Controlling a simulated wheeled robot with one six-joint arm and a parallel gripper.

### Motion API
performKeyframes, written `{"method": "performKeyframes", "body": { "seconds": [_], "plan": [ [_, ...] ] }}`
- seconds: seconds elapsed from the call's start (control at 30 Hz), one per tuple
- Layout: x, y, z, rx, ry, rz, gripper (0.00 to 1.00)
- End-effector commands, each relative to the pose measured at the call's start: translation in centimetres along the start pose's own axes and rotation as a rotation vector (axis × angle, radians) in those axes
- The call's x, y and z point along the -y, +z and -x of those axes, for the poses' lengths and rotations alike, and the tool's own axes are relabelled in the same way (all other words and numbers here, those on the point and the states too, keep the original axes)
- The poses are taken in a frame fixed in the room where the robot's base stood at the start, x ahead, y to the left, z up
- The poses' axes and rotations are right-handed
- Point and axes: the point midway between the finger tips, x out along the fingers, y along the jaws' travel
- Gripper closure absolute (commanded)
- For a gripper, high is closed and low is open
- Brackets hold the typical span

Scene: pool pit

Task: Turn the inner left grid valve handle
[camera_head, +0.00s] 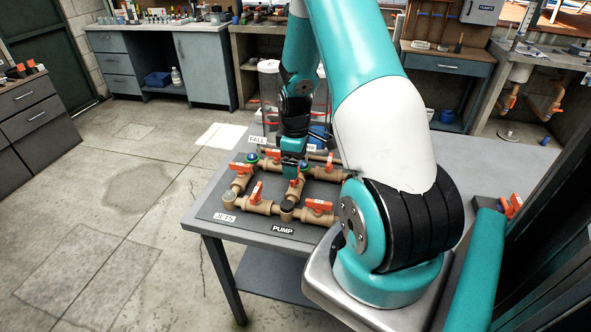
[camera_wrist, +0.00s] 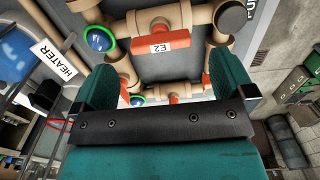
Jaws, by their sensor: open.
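A grid of tan pipes (camera_head: 264,207) with orange valve handles lies on the grey table. My gripper (camera_head: 292,172) is over the middle of the grid, close to an orange handle (camera_head: 297,183). In the wrist view my gripper (camera_wrist: 163,72) is open, its two teal fingers wide apart with nothing held between them. An orange handle marked E2 (camera_wrist: 165,42) lies beyond the fingertips, roughly centred between them. Another orange handle (camera_wrist: 172,98) shows partly behind my gripper's dark bar. I cannot tell for certain which handle is the inner left one.
Other orange handles stand close by at the grid's left (camera_head: 240,167), front left (camera_head: 256,191) and front right (camera_head: 318,204). Blue-topped gauges with green rims (camera_wrist: 100,39) sit on the pipes. A HEATER sign (camera_wrist: 55,58) stands beside them.

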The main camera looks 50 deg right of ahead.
Motion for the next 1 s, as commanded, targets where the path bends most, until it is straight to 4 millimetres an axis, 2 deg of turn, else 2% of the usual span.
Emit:
{"method": "performKeyframes", "body": {
  "seconds": [0.1,0.3,0.63,0.67,0.87,1.0],
  "plan": [
    [0.1,0.0,-2.1,0.002,-0.003,0.0,0.0],
    [0.0,0.0,-4.2,0.001,-0.001,0.0,0.0],
    [0.0,0.0,-4.6,-0.001,0.001,0.0,0.0],
    [0.0,0.0,-4.6,-0.001,0.001,0.0,0.02],
    [0.0,0.0,-4.6,-0.001,0.001,0.0,0.48],
    [0.0,0.0,-4.6,-0.001,0.001,-0.002,0.49]
  ]
}}
